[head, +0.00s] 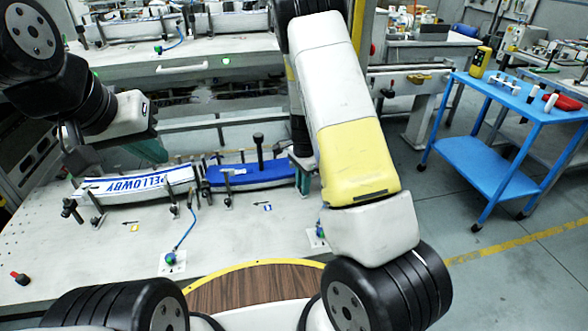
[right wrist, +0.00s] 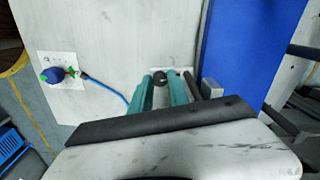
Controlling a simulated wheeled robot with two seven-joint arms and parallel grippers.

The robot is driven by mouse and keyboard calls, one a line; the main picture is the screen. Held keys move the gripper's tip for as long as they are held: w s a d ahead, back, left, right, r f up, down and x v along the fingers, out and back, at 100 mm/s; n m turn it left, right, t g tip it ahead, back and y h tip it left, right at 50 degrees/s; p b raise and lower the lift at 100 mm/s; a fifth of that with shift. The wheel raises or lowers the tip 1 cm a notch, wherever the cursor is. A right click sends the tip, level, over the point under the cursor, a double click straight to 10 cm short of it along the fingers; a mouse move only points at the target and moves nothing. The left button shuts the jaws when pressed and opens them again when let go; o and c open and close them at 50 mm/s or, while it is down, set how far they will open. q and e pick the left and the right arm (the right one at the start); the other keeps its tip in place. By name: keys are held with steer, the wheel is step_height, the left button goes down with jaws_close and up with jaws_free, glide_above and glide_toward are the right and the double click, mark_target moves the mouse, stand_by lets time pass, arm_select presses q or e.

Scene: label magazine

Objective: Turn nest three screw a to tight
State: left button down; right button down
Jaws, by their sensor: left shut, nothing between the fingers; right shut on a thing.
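My right gripper (right wrist: 160,82) is shut on a dark round-headed screw (right wrist: 160,76), which shows between its teal fingers in the right wrist view. The screw stands at a small pale plate beside a blue panel (right wrist: 245,50). In the head view my right arm hides most of this gripper and the nest there; I cannot read the nest's number or how tight the screw is.
Blue hoses run from small fittings (head: 171,261) on the pale bench (head: 110,265). Clamps and posts, including a tall black-topped one (head: 258,140), stand around the nests. A small red-and-black object (head: 20,278) lies at the left. A blue cart (head: 490,175) stands at the right.

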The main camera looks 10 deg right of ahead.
steer(key=shift+m, duration=0.5)
stand_by(0.3)
steer(key=c, duration=1.3)
jaws_free()
steer(key=shift+o, duration=0.2)
